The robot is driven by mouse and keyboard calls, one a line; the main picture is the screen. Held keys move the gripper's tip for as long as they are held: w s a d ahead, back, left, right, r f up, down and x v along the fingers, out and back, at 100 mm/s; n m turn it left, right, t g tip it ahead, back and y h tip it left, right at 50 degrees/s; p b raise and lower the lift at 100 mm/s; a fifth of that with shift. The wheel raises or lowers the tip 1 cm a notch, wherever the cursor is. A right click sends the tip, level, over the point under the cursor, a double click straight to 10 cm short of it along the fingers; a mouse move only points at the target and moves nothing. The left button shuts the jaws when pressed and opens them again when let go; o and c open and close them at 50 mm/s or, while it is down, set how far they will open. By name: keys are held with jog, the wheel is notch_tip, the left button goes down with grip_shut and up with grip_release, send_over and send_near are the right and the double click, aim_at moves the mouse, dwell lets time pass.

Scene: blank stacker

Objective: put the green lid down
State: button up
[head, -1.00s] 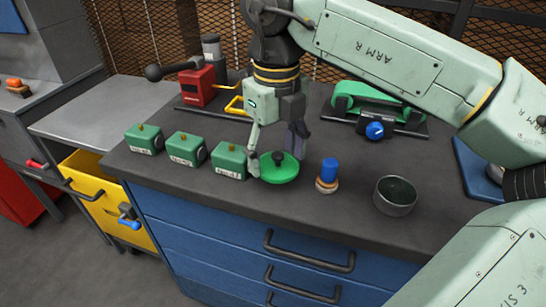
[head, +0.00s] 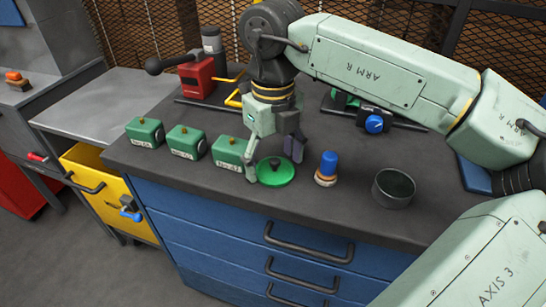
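I cannot tell whether a finger still touches the lid's rim.
A blue-topped stamp-like piece (head: 327,169) stands just right of the lid, and an open grey pot (head: 394,189) stands farther right. Several green boxes (head: 228,152) line the left. A red device (head: 197,80) and a blue knob (head: 374,124) are behind. The worktop (head: 330,210) is bare in front.

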aim_at(273, 159)
jog(key=shift+o, duration=0.9)
jog(key=shift+r+p, duration=0.3)
notch_tip(273, 159, up, 12)
jog(key=b, duration=0.1)
jog(key=shift+f+b, duration=0.15)
jog(key=shift+b, duration=0.15)
